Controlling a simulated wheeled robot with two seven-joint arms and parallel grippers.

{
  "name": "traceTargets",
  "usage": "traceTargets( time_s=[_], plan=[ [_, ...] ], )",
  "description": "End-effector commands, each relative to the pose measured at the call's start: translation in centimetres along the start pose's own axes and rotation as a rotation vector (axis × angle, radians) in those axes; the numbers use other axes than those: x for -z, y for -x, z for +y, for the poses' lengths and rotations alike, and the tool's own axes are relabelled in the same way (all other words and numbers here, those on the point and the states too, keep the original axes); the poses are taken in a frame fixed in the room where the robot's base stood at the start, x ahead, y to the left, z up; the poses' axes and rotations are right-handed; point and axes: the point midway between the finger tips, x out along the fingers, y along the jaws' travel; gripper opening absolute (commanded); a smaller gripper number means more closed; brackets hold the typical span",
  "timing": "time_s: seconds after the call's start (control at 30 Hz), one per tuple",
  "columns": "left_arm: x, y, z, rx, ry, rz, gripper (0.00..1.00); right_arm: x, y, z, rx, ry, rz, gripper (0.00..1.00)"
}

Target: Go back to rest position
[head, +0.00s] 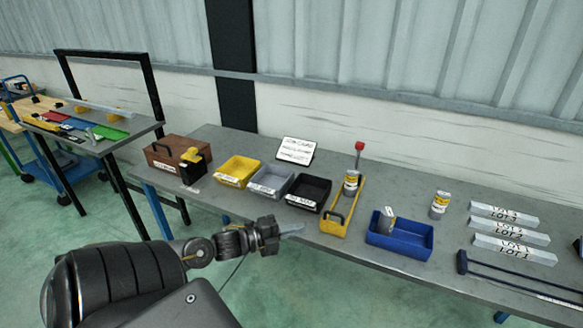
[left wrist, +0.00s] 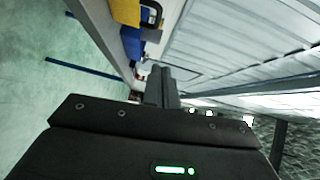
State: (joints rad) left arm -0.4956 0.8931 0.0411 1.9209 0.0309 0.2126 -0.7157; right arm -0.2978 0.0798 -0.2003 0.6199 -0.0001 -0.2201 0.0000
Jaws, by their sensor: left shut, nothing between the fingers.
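My left gripper (head: 291,229) comes in from the left in the head view. It is shut and empty, just off the front edge of the long grey workbench (head: 390,254), pointing right. In the left wrist view its dark fingers (left wrist: 162,85) lie together with nothing between them. My right gripper does not show in either view.
On the bench stand a brown case (head: 167,152), yellow (head: 238,172), grey (head: 270,180) and black (head: 308,192) bins, a yellow tray (head: 334,225), a blue bin (head: 399,236) and labelled bars (head: 510,232). A second table (head: 140,128) stands at the left. The green floor (head: 110,225) is open in front.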

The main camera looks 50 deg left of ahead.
Motion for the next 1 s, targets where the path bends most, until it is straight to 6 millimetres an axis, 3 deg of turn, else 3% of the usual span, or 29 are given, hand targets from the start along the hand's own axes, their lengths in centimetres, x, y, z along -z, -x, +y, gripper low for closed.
traceTargets(
  time_s=[0.67,0.77,0.83,1.0],
  plan=[
    [-0.2,0.9,0.0,-0.008,0.050,-0.010,0.00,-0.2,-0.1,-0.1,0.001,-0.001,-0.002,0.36],
    [-2.9,1.6,2.7,-0.078,0.150,-0.095,0.00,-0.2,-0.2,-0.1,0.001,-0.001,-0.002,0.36],
    [-5.5,3.0,6.3,-0.144,0.229,-0.186,0.00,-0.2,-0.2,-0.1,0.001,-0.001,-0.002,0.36],
    [-10.3,8.8,17.8,-0.296,0.470,-0.472,0.00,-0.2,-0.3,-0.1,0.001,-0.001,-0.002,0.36]
  ],
)
